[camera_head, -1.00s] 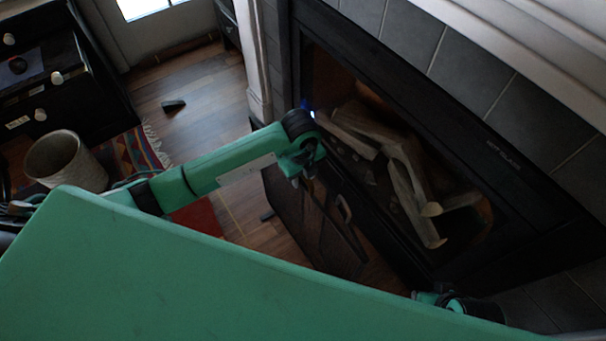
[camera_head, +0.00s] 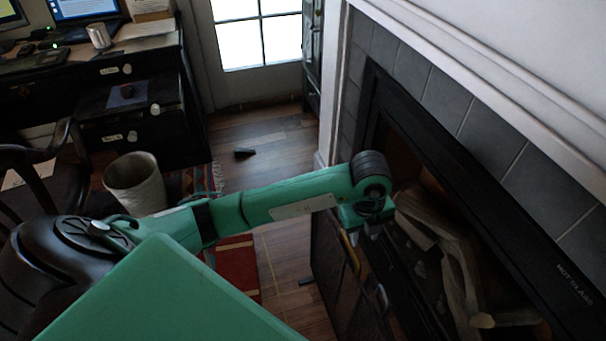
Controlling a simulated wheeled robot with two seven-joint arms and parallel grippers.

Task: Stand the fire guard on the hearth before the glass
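The fire guard (camera_head: 338,285) is a dark mesh panel with light handles. It stands upright on the floor side of the fireplace, and its lower part is cut off by the frame. My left gripper (camera_head: 366,238) points down just above the guard's top, close to a brass-coloured handle. Its two fingertips show apart, with nothing clearly between them; whether they touch the handle is unclear. The fireplace glass front (camera_head: 570,285), marked "HOT GLASS", has pale logs (camera_head: 445,250) behind it. The hearth below is mostly hidden. My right gripper is out of view.
A grey tiled surround (camera_head: 445,95) and white mantel (camera_head: 480,60) rise on the right. A desk with drawers (camera_head: 135,110), a chair (camera_head: 45,185) and a pale bin (camera_head: 135,185) stand at left.

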